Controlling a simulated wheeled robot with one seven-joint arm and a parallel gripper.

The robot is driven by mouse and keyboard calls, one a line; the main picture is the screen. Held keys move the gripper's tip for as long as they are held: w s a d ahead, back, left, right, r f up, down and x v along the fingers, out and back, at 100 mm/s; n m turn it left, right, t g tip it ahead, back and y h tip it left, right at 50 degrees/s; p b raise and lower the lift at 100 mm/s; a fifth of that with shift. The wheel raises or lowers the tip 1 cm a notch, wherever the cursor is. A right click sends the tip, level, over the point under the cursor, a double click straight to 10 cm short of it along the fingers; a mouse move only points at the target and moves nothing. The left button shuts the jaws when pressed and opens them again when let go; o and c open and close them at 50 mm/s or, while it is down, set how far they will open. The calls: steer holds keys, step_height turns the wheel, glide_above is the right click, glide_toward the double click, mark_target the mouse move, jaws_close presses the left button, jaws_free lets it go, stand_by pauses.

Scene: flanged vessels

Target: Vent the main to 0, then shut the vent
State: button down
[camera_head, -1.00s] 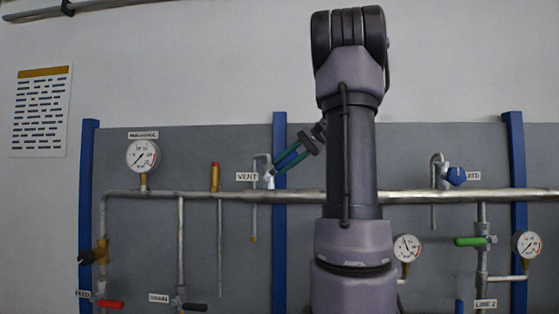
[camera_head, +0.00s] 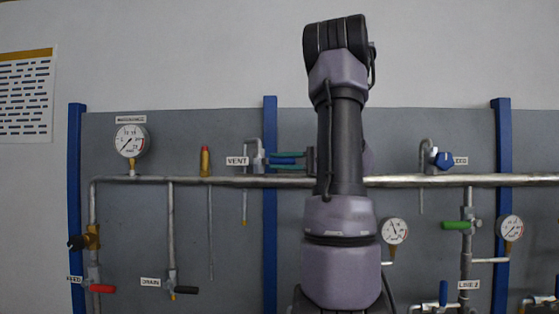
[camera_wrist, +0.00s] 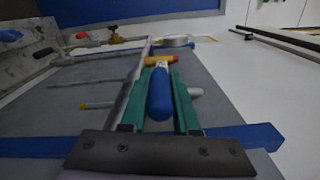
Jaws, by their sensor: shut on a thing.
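The vent valve (camera_head: 259,157) sits on top of the horizontal main pipe (camera_head: 225,181), just right of the VENT label (camera_head: 237,161). My gripper (camera_head: 280,158) is shut on its blue lever (camera_wrist: 160,92), which lies between the two green fingers in the wrist view. The lever now points right, about level and parallel to the main. The main's gauge (camera_head: 130,140) stands at upper left; its needle seems to point to the lower left, but the figures are too small to read.
A brass and red fitting (camera_head: 205,160) stands left of the vent. A blue-handled valve (camera_head: 442,160) is farther right on the main. The red feed lever (camera_head: 102,289) and black drain lever (camera_head: 187,290) hang below. A blue post (camera_head: 270,220) runs behind my gripper.

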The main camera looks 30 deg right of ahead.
steer(key=shift+f, duration=0.1)
stand_by(0.3)
steer(key=c, duration=0.7)
jaws_free()
steer(key=shift+o, duration=0.2)
steer(key=v, duration=1)
steer(key=shift+s+d, duration=0.3)
steer(key=shift+a, duration=0.1)
